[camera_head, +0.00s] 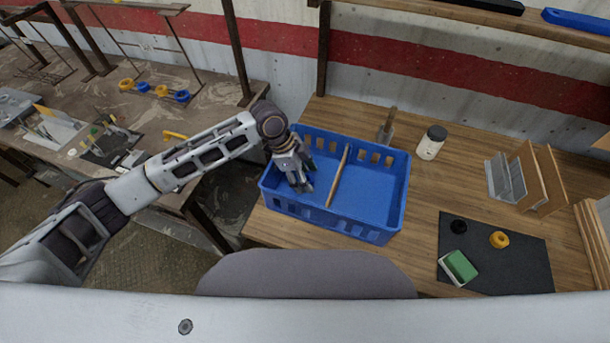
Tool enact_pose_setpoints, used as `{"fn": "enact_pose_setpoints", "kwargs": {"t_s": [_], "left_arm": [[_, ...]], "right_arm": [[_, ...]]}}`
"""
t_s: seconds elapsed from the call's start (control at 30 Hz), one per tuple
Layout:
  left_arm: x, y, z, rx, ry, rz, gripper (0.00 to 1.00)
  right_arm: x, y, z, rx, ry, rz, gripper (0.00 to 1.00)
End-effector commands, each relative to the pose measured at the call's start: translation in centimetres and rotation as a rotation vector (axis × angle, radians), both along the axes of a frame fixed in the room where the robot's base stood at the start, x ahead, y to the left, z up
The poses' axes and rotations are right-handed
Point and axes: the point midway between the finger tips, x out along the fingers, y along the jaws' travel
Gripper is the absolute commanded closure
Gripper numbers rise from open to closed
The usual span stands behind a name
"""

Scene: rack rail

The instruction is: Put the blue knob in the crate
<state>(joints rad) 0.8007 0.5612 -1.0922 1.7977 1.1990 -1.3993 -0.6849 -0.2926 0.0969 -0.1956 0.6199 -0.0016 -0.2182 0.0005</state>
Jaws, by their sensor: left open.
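The blue crate (385,222) stands on the wooden table, with a wooden divider (338,177) splitting it into a left and a right compartment. My left gripper (301,188) points down into the left compartment, its fingers open. I cannot make out a knob between the fingers or on the visible crate floor; the gripper hides part of the left compartment. A blue knob (182,96) sits at the right end of a row on the left workbench, and another blue one (143,87) sits between yellow ones. My right gripper is out of view.
Right of the crate are a white jar with a dark lid (431,143) and a dark mat (520,266) with a green sponge-like block (459,267), a yellow knob (499,239) and a black round piece (458,227). A brush-like tool (386,128) stands behind the crate.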

Motion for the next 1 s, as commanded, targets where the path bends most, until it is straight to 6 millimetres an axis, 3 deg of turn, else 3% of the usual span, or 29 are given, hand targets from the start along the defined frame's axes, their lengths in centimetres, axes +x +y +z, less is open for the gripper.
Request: {"fn": "enact_pose_setpoints", "kwargs": {"t_s": [0.37,1.0], "left_arm": [[0.1,0.5,1.4,0.0,-0.001,0.0,0.42],[0.6,3.8,9.6,0.0,-0.001,0.002,0.42]], "right_arm": [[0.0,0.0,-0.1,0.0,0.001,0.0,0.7],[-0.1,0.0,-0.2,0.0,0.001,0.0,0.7]]}}
